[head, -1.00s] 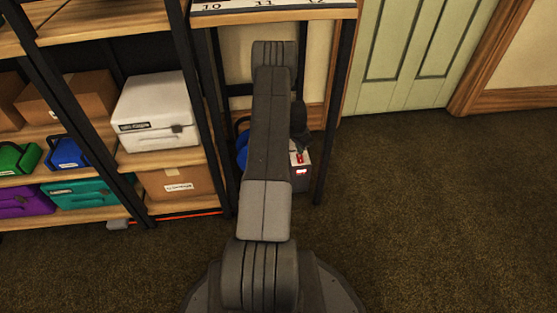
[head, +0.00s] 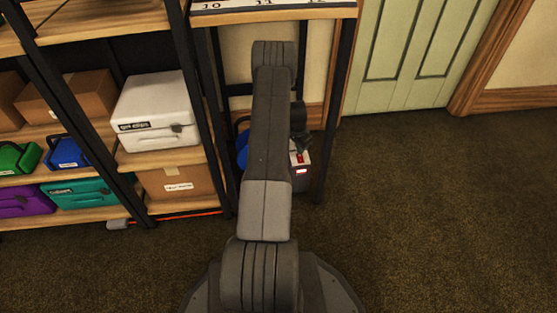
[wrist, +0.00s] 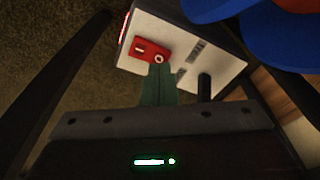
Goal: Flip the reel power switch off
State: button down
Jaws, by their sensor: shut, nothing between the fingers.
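The reel power switch (wrist: 152,51) is a red rocker with a line mark at its left end and a ring mark at its right end. It sits on the pale top of a box (wrist: 185,33); which end is pressed down I cannot tell. In the head view the red switch (head: 300,157) shows small on the box (head: 301,181). My gripper (wrist: 160,68) is shut and empty, its tips at the switch's lower edge near the ring end. Contact is unclear. In the head view my arm hides part of the box, and my gripper (head: 303,145) shows dark above it.
A blue rounded thing (wrist: 250,12) stands close beside the box, partly hidden in the head view. Dark shelf legs (head: 333,125) flank the space. Shelves with a white case (head: 153,110) are at left. Open carpet (head: 430,210) lies right.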

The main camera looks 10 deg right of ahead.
jog(key=shift+f+b, duration=0.6)
jog(key=shift+f, duration=0.2)
jog(key=shift+r, duration=0.1)
notch_tip(320, 180, up, 7)
jog(key=p, duration=0.2)
jog(key=shift+p, duration=0.3)
dwell(0.5)
notch_tip(320, 180, down, 7)
jog(key=b, duration=0.2)
jog(key=shift+b, duration=0.3)
dwell(0.4)
